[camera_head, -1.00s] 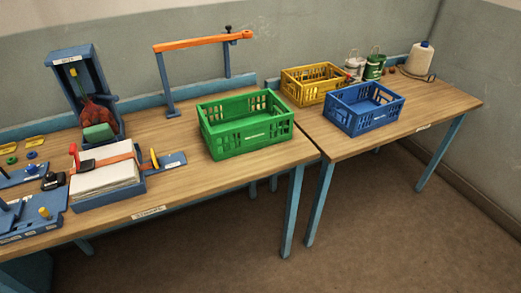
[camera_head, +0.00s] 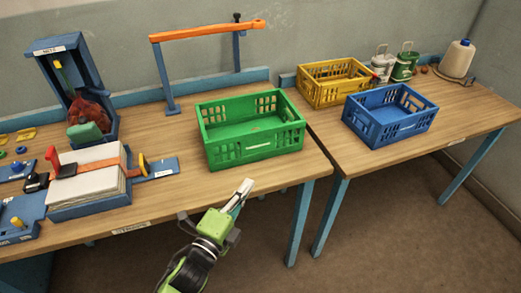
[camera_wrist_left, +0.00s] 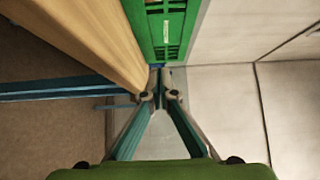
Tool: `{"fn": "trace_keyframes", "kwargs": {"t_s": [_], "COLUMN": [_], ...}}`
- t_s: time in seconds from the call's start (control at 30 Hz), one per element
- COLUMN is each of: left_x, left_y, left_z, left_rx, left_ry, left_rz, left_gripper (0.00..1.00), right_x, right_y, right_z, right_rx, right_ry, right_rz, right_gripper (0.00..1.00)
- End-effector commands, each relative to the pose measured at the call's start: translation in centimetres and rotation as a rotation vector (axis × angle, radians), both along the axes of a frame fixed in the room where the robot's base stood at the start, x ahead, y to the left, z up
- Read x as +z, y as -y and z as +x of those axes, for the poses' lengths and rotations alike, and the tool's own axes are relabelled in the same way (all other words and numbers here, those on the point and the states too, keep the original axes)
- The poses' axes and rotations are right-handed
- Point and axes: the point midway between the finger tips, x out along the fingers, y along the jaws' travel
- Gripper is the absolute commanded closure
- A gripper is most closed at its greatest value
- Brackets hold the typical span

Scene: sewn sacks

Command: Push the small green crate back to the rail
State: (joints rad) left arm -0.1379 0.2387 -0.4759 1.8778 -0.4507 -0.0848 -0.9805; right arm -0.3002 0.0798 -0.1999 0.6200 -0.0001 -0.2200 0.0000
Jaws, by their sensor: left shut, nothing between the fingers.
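The green crate (camera_head: 255,147) stands empty and upright on the near wooden table. Behind it, a low blue rail (camera_head: 202,86) runs along the table's back edge, with a gap between them. My left gripper (camera_head: 244,188) is shut and empty, in front of the table's front edge and nearer me than the crate, not touching it in the head view. In the left wrist view, the crate (camera_wrist_left: 168,32) shows at the top, beyond the closed fingertips (camera_wrist_left: 160,84). My right gripper is in neither view.
An orange bar on blue posts (camera_head: 205,32) stands behind the crate. A strapped paper stack (camera_head: 92,180) is left of it. On the right table (camera_head: 445,123) stand a blue crate (camera_head: 390,125) and a yellow crate (camera_head: 335,85). Bare wood lies in front of the green crate.

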Motion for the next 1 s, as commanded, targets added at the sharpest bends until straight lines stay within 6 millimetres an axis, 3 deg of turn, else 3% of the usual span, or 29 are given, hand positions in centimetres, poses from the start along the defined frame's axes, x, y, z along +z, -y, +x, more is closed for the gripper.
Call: {"fn": "trace_keyframes", "kwargs": {"t_s": [0.43, 0.53, 0.73, 1.0], "left_x": [0.2, 0.2, 0.0, -0.1], "left_y": [4.2, 3.4, 2.9, 2.8], "left_z": [8.2, 9.7, 11.3, 11.6], "left_rx": [0.0, 0.001, 0.0, 0.0], "left_ry": [-0.002, -0.003, -0.004, -0.003], "left_rz": [-0.004, -0.001, -0.002, -0.004], "left_gripper": [1.0, 1.0, 1.0, 1.0], "right_x": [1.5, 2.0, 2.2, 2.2], "right_y": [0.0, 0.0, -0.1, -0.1], "right_z": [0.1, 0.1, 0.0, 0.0], "right_rx": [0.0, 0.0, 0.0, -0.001], "right_ry": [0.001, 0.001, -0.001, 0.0], "right_rz": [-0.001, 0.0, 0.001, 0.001], "right_gripper": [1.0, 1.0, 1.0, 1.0]}}
